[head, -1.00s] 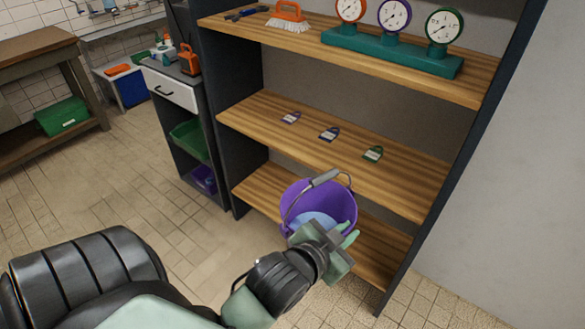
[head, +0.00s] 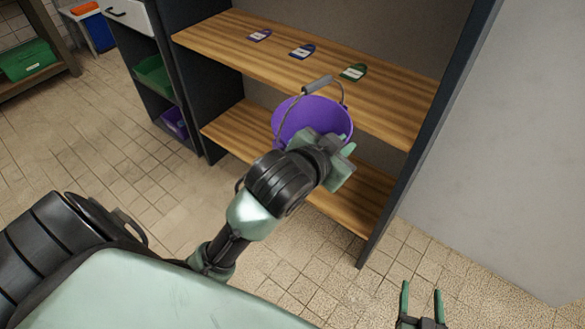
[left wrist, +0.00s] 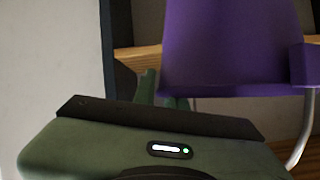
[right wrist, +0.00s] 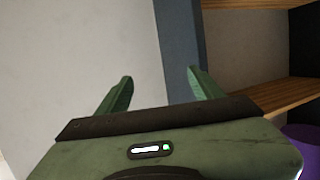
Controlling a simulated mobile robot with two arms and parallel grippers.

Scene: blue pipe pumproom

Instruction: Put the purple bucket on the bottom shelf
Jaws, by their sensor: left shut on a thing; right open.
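The purple bucket (head: 312,116) has a thin metal bail with a grey grip and hangs in front of the wooden shelf unit. Its bail overlaps the front edge of the middle shelf (head: 225,50) in the head view. The bottom shelf (head: 232,122) is below and behind it; its visible boards look bare. My left gripper (head: 343,158) is shut on the near side of the bucket, which also fills the upper right of the left wrist view (left wrist: 230,50). The exact grip point is hidden. My right gripper (head: 422,292) is open and empty, low and right of the unit.
A dark side panel (head: 425,135) bounds the unit at the right, beside a plain wall (head: 500,160). A drawer cabinet with green and purple bins (head: 153,76) adjoins it at left.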

